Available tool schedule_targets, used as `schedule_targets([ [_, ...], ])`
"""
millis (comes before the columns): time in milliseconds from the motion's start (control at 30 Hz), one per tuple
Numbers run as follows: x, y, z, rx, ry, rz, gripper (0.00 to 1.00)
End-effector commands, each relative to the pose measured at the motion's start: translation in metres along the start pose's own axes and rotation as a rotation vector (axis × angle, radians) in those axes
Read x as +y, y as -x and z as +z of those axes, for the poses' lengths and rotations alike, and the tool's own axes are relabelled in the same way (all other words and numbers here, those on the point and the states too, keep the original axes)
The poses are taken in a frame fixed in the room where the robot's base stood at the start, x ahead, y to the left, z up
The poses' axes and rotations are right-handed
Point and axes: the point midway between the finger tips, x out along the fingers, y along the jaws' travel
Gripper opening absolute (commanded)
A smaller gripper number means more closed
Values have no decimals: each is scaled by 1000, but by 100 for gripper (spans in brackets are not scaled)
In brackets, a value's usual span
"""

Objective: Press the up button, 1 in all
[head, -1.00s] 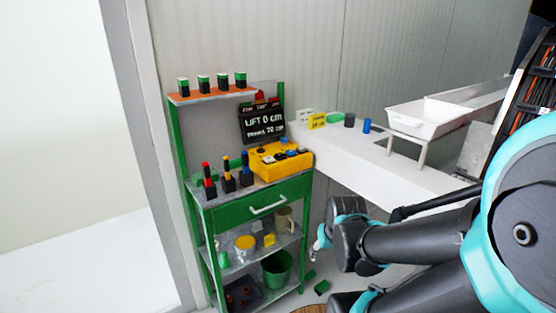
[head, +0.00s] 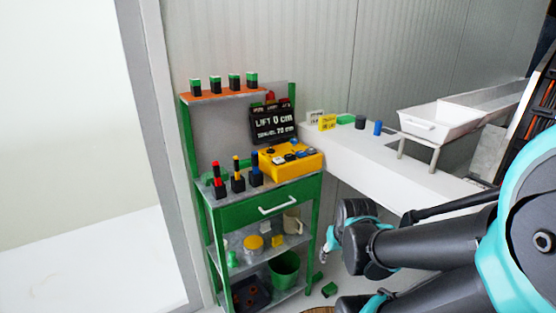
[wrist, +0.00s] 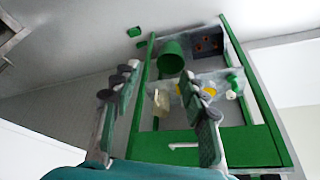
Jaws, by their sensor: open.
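A yellow control box (head: 291,161) with several small buttons and a dark knob stands on top of the green cart (head: 262,208). The buttons' markings are too small to read, so I cannot tell which is the up button. A black display (head: 271,123) behind the box reads "LIFT 0 cm". My gripper (wrist: 160,78) is open and empty in the wrist view, its two fingers apart, facing the cart's drawer and lower shelves. In the head view it is low, right of the cart and away from the box, mostly hidden by my arm.
Red, yellow and blue-topped black pieces (head: 237,178) stand left of the box. The cart's drawer handle (head: 278,206) sticks out in front. A white counter (head: 400,165) with a white tray (head: 440,122) lies to the right. A green bucket (head: 284,268) sits on a low shelf.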

Motion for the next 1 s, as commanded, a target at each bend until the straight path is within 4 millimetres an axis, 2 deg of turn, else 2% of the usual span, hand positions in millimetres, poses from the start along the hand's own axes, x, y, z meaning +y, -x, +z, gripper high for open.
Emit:
schedule_targets([
  [67,0,0,0,0,0,0,30],
  [300,0,0,0,0,0,0,1],
  [1000,0,0,0,0,0,0,0],
])
